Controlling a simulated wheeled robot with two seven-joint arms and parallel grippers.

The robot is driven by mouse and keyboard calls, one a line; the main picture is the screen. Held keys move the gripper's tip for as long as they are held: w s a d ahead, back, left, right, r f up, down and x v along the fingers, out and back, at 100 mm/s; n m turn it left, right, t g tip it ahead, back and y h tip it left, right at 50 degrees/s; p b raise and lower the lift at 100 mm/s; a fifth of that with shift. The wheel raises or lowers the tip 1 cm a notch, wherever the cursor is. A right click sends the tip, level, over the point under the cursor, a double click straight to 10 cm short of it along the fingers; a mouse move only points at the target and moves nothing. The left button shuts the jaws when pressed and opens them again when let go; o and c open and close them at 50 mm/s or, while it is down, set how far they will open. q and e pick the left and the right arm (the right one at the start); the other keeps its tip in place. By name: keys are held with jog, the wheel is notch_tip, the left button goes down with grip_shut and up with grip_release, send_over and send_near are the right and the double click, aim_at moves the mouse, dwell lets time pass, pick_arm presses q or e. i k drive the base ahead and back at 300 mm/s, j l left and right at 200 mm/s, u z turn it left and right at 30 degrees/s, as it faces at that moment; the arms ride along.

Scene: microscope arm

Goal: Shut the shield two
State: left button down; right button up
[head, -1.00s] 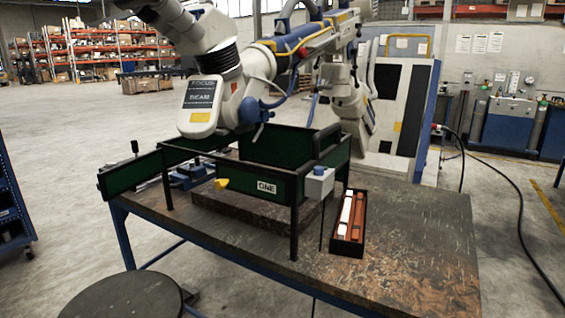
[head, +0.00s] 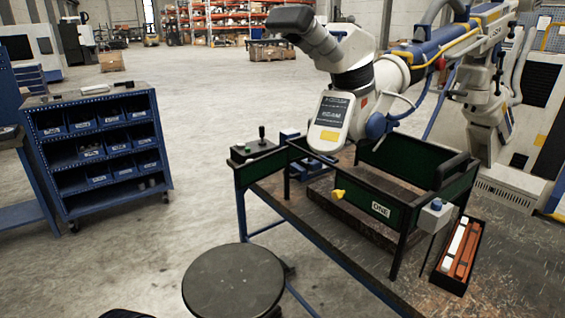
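A green-panelled, black-framed guard stands on the worktable (head: 480,270). Its front panel, labelled ONE (head: 381,209), carries a yellow knob (head: 338,194). A second green panel (head: 262,168) reaches out to the left from the front panel's left end, standing away from the guard; I read no label on it. Another green panel (head: 405,158) stands at the back, and one is at the right end (head: 458,188). I cannot tell from lettering which is shield two. Neither of my grippers is in view.
The microscope head (head: 335,115) hangs over the guard. A round stool (head: 233,283) stands in front of the table. A blue bin cart (head: 100,150) is at left, with clear floor between. A black tray (head: 460,255) with white and reddish bars lies right of the guard.

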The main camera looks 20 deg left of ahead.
aim_at(252, 171)
jog(key=k+j, duration=0.15)
jog(key=j, duration=0.2)
jog(key=k+j+z, duration=0.1)
jog(key=j, duration=0.25)
jog(key=k+j+z, duration=0.1)
jog(key=j, duration=0.25)
jog(key=k+j, duration=0.25)
jog(key=j+z, duration=0.15)
jog(key=j, duration=0.45)
jog(key=j+z, duration=0.15)
jog(key=j, duration=0.4)
jog(key=k+j+z, duration=0.1)
jog(key=j, duration=0.45)
jog(key=k+j+z, duration=0.15)
jog(key=j, duration=0.45)
jog(key=i+j+z, duration=0.1)
jog(key=j, duration=0.3)
jog(key=i+j+z, duration=0.1)
jog(key=j, duration=0.35)
jog(key=i+j, duration=0.1)
jog(key=j, duration=0.3)
jog(key=k, duration=0.35)
jog(key=j+z, duration=0.05)
